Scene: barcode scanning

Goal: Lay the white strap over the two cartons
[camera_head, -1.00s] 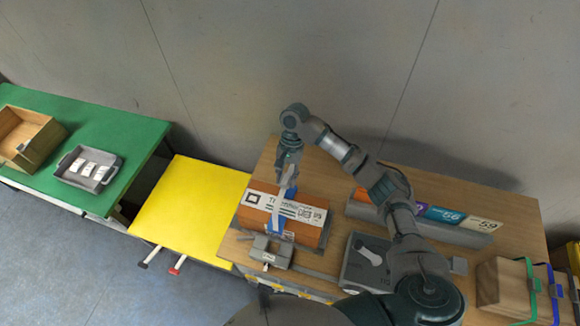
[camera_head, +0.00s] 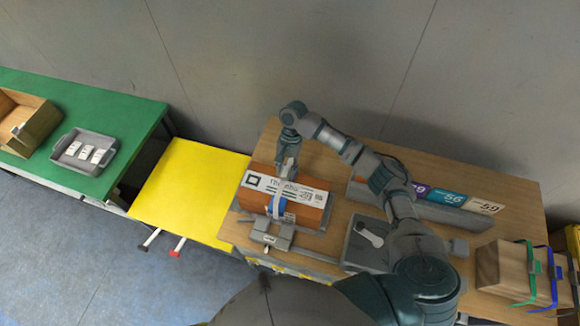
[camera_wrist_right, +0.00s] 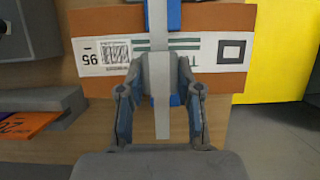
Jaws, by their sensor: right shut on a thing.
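An orange-brown carton (camera_head: 312,213) with a white printed label lies on the wooden table; it also shows in the right wrist view (camera_wrist_right: 225,78). I cannot make out a second carton separately. A blue band (camera_head: 289,208) is on the carton. The white strap (camera_head: 279,200) runs across the label toward the front edge; in the right wrist view the strap (camera_wrist_right: 158,30) passes between the fingers. My right gripper (camera_head: 286,165) is just above the carton's back side, shut on the strap; its fingers also show in the right wrist view (camera_wrist_right: 160,95). My left gripper is not in view.
A grey clamp-like fixture (camera_head: 270,238) sits at the carton's front. A grey box (camera_head: 366,245) and a rack of coloured cards (camera_head: 440,208) stand to the right. A yellow platform (camera_head: 190,190) is clear at the left. Banded wooden blocks (camera_head: 505,270) sit far right.

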